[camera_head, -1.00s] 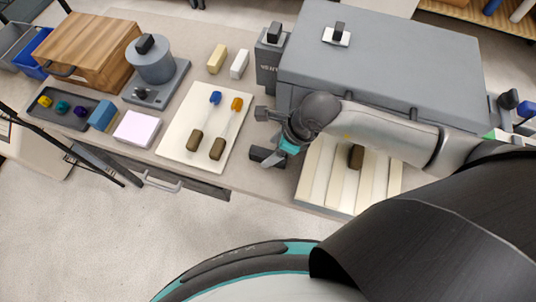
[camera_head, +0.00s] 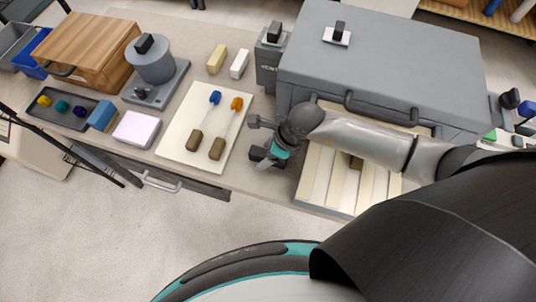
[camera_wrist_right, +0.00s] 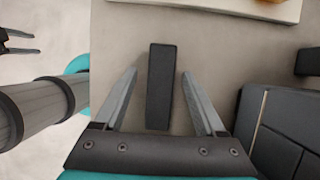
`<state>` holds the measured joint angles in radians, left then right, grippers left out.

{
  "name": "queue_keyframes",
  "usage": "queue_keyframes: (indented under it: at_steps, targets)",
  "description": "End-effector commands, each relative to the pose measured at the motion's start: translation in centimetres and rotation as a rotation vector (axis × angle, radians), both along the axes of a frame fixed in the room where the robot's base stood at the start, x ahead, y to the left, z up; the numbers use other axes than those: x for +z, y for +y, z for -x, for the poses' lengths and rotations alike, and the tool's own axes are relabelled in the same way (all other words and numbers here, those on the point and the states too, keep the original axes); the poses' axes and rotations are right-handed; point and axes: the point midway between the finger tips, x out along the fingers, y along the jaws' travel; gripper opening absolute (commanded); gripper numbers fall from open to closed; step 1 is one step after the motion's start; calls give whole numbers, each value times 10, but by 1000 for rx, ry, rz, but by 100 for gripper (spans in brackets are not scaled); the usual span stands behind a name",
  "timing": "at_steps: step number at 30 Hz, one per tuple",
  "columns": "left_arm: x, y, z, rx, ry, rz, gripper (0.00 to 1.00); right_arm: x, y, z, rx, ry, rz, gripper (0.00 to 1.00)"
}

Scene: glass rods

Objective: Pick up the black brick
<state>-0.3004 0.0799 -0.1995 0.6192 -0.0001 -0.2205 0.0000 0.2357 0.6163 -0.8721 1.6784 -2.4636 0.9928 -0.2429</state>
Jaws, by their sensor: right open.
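The black brick (camera_wrist_right: 161,86) lies on the table top between the two fingers of my right gripper (camera_wrist_right: 160,100) in the right wrist view. The brick's long side runs along the fingers, and a gap shows on both sides. In the head view a dark block (camera_head: 257,153), seemingly the same brick, shows beside my right gripper (camera_head: 268,158), partly hidden by it. The right gripper is open and holds nothing. My left gripper is not clearly seen.
A cream board (camera_head: 178,142) with two rods lies to the left. A dark device (camera_head: 268,72) and a large grey case (camera_head: 385,62) stand behind. A slatted cream tray (camera_head: 313,180) sits under my right forearm. The table's front edge is close.

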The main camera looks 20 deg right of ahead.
Motion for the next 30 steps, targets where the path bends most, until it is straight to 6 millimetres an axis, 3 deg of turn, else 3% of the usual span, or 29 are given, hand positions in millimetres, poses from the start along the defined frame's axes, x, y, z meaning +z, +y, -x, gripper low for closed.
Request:
queue_keyframes:
  at_steps: [16,30]
  targets:
    - [-3,-1,0,-1,0,1,50,-4,0,0,0,1,1,71]
    - [-3,-1,0,-1,-1,1,50,-4,0,0,0,0,0,18]
